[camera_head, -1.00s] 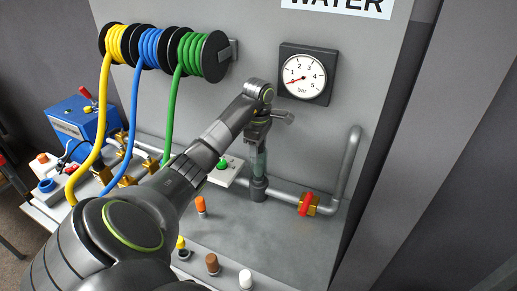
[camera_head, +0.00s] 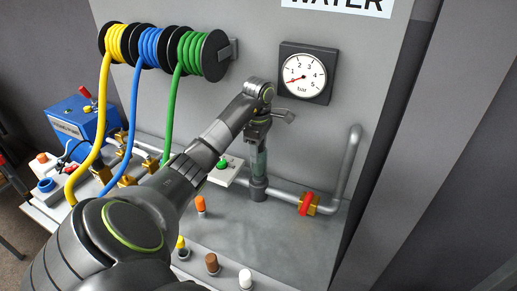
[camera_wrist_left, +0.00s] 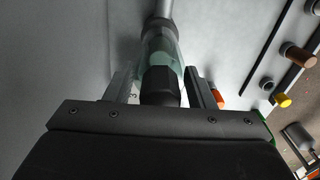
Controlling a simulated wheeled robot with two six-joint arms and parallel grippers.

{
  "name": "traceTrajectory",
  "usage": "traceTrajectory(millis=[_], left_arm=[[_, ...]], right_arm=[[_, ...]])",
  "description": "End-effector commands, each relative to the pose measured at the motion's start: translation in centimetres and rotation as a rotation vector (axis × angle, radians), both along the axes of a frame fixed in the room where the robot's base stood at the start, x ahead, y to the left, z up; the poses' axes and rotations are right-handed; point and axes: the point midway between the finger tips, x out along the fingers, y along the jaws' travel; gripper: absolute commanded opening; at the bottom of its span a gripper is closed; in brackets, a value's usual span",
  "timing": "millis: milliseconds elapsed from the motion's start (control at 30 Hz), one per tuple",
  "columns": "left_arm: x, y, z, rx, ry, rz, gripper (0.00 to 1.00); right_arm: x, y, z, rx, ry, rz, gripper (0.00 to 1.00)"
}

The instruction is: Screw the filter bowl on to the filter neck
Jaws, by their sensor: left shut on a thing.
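The filter bowl (camera_head: 259,162) is a clear, greenish cylinder standing upright over the grey pipe, below my left gripper (camera_head: 258,130). In the left wrist view the bowl (camera_wrist_left: 163,43) has a dark faceted end (camera_wrist_left: 160,85) between the two fingers, and my left gripper (camera_wrist_left: 162,88) is shut on it. The filter neck (camera_head: 259,188) is the dark grey fitting on the pipe, in line with the bowl's lower end. I cannot tell how far the bowl and neck are engaged. My right gripper is not in view.
A red-handled valve (camera_head: 307,204) sits on the pipe to the right. A gauge (camera_head: 305,74) hangs on the panel behind. Hose reels (camera_head: 203,57) are at the upper left.

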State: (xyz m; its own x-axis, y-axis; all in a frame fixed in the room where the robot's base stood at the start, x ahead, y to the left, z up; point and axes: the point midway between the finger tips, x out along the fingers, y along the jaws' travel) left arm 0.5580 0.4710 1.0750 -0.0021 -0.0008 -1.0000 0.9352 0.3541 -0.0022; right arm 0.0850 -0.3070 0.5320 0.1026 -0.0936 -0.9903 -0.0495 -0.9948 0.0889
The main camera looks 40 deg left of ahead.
Motion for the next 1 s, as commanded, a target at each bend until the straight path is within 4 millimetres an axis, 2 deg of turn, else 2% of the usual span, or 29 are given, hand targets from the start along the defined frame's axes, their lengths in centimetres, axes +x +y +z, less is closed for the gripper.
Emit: traceTrajectory(millis=[1000], left_arm=[[0.0, 0.0, -2.2, 0.0, 0.0, 0.0, 0.25]], right_arm=[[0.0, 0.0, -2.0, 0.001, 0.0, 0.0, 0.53]])
